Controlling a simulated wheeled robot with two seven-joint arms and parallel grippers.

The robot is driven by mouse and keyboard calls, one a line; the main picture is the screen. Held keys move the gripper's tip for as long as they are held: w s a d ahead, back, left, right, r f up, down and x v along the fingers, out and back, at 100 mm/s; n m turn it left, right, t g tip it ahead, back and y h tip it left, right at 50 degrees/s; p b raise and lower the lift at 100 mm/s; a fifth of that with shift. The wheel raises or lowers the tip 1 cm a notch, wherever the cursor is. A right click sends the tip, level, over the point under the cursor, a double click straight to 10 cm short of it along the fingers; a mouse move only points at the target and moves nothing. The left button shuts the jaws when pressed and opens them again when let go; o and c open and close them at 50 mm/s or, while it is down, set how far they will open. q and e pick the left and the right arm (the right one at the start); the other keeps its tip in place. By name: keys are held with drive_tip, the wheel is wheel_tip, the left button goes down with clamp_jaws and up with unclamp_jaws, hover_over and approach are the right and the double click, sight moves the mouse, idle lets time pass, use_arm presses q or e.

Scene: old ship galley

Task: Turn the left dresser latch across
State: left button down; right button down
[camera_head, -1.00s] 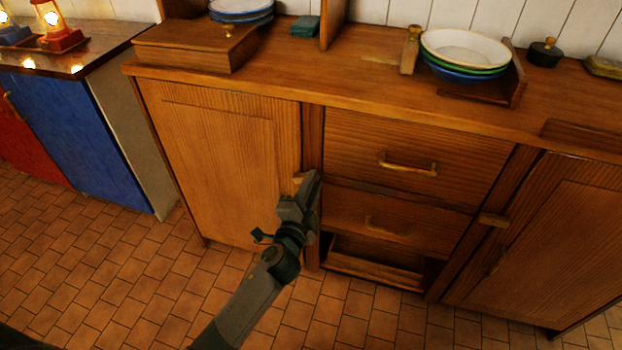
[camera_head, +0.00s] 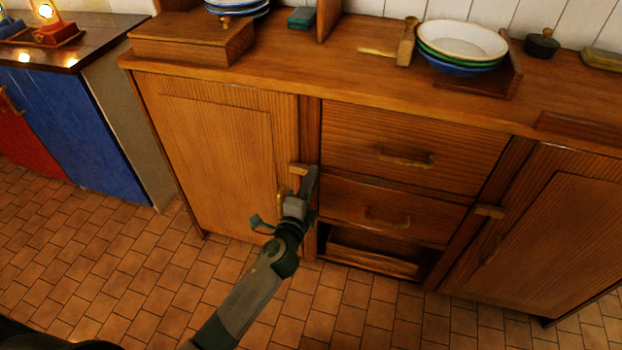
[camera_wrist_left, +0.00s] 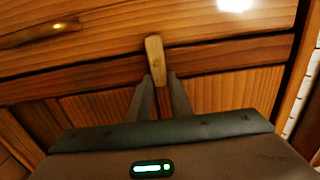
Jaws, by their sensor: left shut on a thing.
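The left dresser latch (camera_head: 299,168) is a small pale wooden bar on the post between the left door (camera_head: 215,150) and the drawers. It lies about level, its free end reaching over the door's edge. In the left wrist view the latch (camera_wrist_left: 154,52) stands out between the fingertips, crossing the dark seam. My left gripper (camera_head: 309,181) is shut on the latch, coming from below and hiding its right end in the head view. The right dresser latch (camera_head: 490,211) lies about level at the right door's edge. My right gripper is not in view.
Two drawers with brass handles (camera_head: 405,159) are right of the gripper, above an open slot (camera_head: 372,255). The counter above holds a wooden box (camera_head: 190,42) and stacked bowls (camera_head: 462,45). A blue cabinet (camera_head: 85,135) stands left. The tiled floor in front is clear.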

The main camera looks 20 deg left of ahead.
use_arm(q)
drive_tip(key=shift+f, duration=0.1)
drive_tip(key=c, duration=1.6)
unclamp_jaws()
drive_tip(key=shift+s, duration=0.1)
